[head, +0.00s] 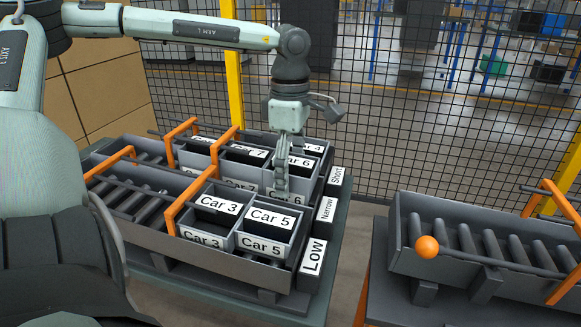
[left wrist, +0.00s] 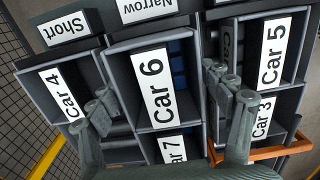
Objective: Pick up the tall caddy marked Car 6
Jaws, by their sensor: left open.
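The Car 6 caddy (head: 304,163) stands in the middle lane of the left rack, partly hidden behind my left gripper (head: 281,172) in the head view. In the left wrist view the Car 6 caddy (left wrist: 153,86) is in the centre, its white label facing the camera and a dark blue interior beside it. My left gripper (left wrist: 162,95) is open and empty, with one finger on each side of this caddy. I cannot tell whether the fingers touch it. My right gripper is not in view.
Car 7 (left wrist: 172,149) is beyond Car 6, Car 4 (left wrist: 62,92) left, and Car 5 (left wrist: 272,52) and Car 3 (left wrist: 262,113) right in the wrist view. Orange bars (head: 190,205) cross the lanes. Short, Narrow and Low signs (head: 312,256) mark lane ends. An empty roller rack (head: 480,240) is right.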

